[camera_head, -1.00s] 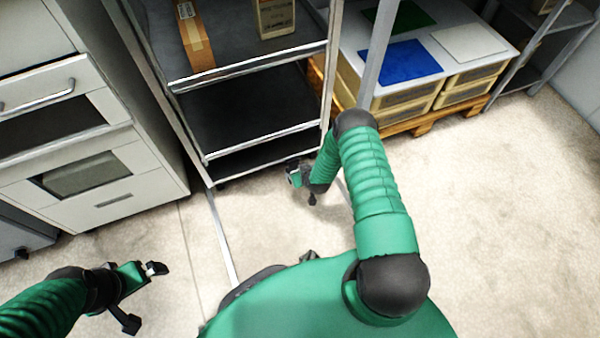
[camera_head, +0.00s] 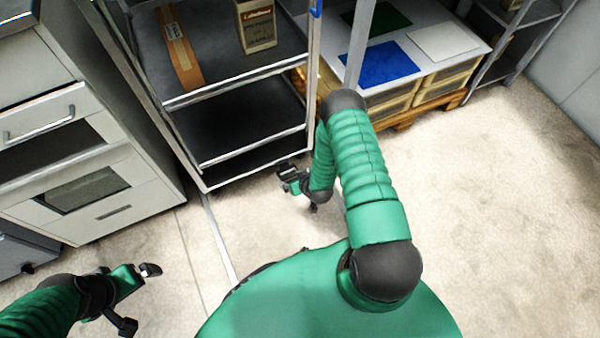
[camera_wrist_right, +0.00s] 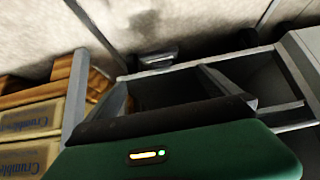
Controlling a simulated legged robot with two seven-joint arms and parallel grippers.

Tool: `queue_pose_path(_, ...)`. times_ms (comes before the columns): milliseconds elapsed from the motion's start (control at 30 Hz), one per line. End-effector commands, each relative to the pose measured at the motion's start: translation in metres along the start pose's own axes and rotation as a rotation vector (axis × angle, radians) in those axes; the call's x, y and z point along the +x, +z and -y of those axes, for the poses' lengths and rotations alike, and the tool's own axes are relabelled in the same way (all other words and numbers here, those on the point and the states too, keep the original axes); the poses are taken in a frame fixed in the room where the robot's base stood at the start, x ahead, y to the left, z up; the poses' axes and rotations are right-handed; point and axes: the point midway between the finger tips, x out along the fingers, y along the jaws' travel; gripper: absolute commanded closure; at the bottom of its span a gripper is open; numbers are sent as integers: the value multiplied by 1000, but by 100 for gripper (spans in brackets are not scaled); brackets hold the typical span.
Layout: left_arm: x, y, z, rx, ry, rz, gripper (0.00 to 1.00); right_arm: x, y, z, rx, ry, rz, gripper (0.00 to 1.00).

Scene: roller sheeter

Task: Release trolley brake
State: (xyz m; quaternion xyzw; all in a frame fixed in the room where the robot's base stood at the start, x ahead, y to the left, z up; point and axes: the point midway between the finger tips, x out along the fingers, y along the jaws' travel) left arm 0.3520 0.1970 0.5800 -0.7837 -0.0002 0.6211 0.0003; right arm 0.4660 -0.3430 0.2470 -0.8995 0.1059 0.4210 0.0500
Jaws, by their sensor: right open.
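The trolley (camera_head: 236,83) is a metal frame with dark shelves, standing left of centre in the head view. My right gripper (camera_head: 284,174) is low beside its lower front right corner, open and with nothing visible in it. I cannot tell whether it touches the frame. The right wrist view shows grey metal bars (camera_wrist_right: 292,85) and a small grey part (camera_wrist_right: 157,57) near the floor, which I cannot identify for sure. No brake is clearly visible in the head view. My left gripper (camera_head: 138,297) is open and empty above the floor at lower left.
A grey drawer cabinet (camera_head: 140,195) stands close left of the trolley. A long brown box (camera_head: 178,47) and a labelled carton (camera_head: 256,27) sit on its upper shelf. A pallet (camera_head: 425,108) with crates is to the right. The floor (camera_head: 510,210) at right is clear.

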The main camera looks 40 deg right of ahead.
Motion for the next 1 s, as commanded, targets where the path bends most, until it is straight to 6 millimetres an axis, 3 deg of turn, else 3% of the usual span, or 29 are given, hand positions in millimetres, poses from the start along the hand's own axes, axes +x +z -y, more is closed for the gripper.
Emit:
queue_pose_path(33, -13, -3, 0, 0, 0, 0, 0, -18, -4, 0, -1, 0, 1, 0)
queue_pose_path(200, -23, -5, 0, 0, 0, 0, 0, -43, -2, 0, 0, 1, 0, 0)
queue_pose_path(767, -23, -5, 0, 0, 0, 1, 0, -47, -2, 0, -3, -1, 0, 0)
queue_pose_path(867, -23, -5, 0, 0, 0, 0, 0, -54, -23, 5, -25, -13, 16, 0)
queue_pose_path(1000, -23, -5, 0, 0, 0, 1, 0, -93, -80, 26, -94, -45, 97, 0)
